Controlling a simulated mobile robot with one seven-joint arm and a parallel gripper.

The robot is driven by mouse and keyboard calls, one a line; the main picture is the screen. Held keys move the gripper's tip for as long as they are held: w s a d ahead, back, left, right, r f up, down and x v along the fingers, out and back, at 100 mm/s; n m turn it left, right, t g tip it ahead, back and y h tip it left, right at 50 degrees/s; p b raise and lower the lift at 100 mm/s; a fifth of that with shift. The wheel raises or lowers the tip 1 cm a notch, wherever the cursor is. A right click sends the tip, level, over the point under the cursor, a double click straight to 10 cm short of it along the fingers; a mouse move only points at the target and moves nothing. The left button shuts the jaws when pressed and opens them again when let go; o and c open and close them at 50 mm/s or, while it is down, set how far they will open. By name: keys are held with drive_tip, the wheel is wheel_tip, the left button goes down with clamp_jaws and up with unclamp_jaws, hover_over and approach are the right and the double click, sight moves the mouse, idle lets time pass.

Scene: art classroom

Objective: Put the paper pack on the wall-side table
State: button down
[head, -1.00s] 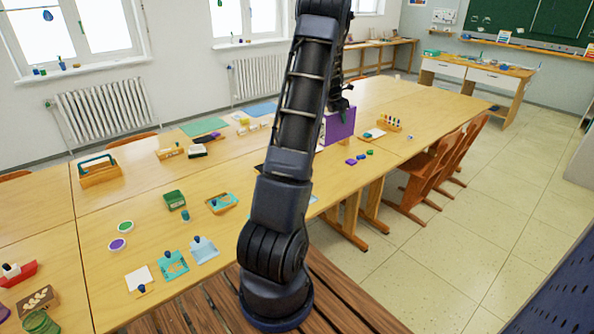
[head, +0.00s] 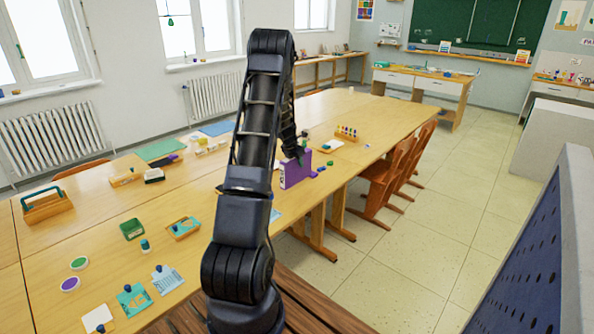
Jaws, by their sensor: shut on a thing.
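A purple paper pack (head: 297,173), a flat upright box with a pale narrow side, is at my gripper (head: 301,153) in the head view. My gripper is dark, partly hidden by my arm, and shut on the pack's top. The pack appears over the near right edge of the long wooden table; I cannot tell whether it touches the tabletop. A narrow wooden table (head: 327,62) with small items on it stands along the window wall at the far end. It is the likely wall-side table.
Small blocks (head: 318,170) and a peg rack (head: 346,132) are near the pack. Orange chairs (head: 388,172) line the table's right side. A white-drawered desk (head: 424,83) stands under the chalkboard. A blue perforated panel (head: 535,250) is close at right. Open floor (head: 455,195) lies between.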

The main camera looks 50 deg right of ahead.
sight(297, 169)
drive_tip(key=shift+f, duration=2.1)
drive_tip(key=shift+f, duration=0.1)
drive_tip(key=c, duration=1)
unclamp_jaws()
